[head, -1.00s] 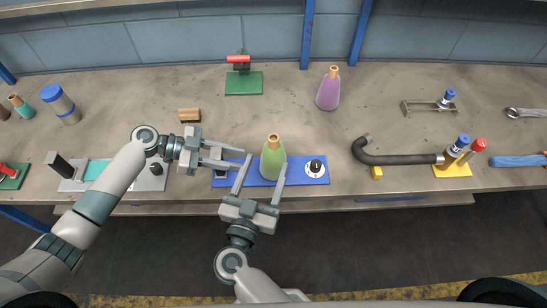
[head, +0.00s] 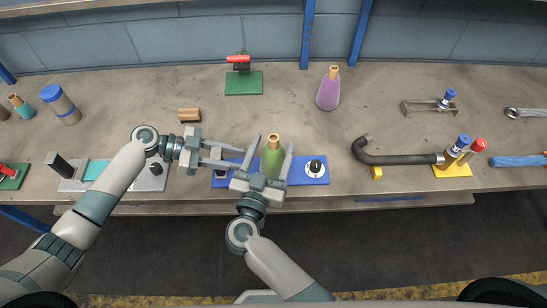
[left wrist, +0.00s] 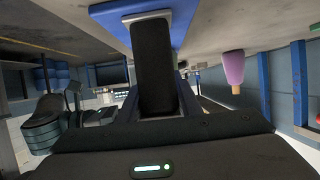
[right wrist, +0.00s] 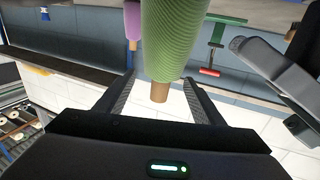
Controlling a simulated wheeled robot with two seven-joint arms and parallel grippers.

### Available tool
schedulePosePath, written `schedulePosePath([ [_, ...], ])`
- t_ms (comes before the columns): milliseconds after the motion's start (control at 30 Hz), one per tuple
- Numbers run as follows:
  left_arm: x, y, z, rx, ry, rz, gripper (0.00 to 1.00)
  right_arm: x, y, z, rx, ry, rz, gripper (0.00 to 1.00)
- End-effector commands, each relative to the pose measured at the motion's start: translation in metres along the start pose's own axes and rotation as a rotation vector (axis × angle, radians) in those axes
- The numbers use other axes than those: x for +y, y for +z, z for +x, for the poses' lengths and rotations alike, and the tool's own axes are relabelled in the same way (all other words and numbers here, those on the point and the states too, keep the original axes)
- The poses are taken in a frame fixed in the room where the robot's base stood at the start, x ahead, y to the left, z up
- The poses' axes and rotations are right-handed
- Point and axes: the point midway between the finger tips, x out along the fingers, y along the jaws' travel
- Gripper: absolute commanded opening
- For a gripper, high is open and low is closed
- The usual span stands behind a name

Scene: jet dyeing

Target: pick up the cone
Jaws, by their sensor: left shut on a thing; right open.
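A green cone (head: 272,162) with a brown tip stands upright on a blue plate (head: 300,180) near the table's front edge. My right gripper (head: 271,143) is open, with one finger on each side of the cone. The right wrist view shows the green cone (right wrist: 172,35) between the two fingers; I cannot tell if they touch it. My left gripper (head: 241,158) is just left of the cone. It is shut on a black block (left wrist: 155,65), seen close up in the left wrist view and largely hidden in the head view.
A purple cone (head: 328,93) stands behind to the right. A green stand with a red handle (head: 238,60) is at the back. A black bent pipe (head: 395,157) lies to the right. The table between is bare.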

Motion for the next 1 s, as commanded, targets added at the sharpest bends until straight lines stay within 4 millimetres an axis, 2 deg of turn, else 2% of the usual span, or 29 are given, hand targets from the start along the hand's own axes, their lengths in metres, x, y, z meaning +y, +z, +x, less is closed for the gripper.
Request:
schedulePosePath([
  [433,0.000,0.000,0.000,0.001,-0.001,0.000,0.08,0.000,0.000,0.005,0.000,0.000,0.000,0.62],
  [800,0.000,0.000,0.000,0.001,0.000,0.000,0.08,-0.002,-0.004,0.045,0.002,-0.001,-0.001,0.62],
  [1000,0.000,0.000,0.000,0.001,-0.001,0.000,0.08,-0.002,-0.003,0.054,-0.001,-0.001,0.000,0.62],
])
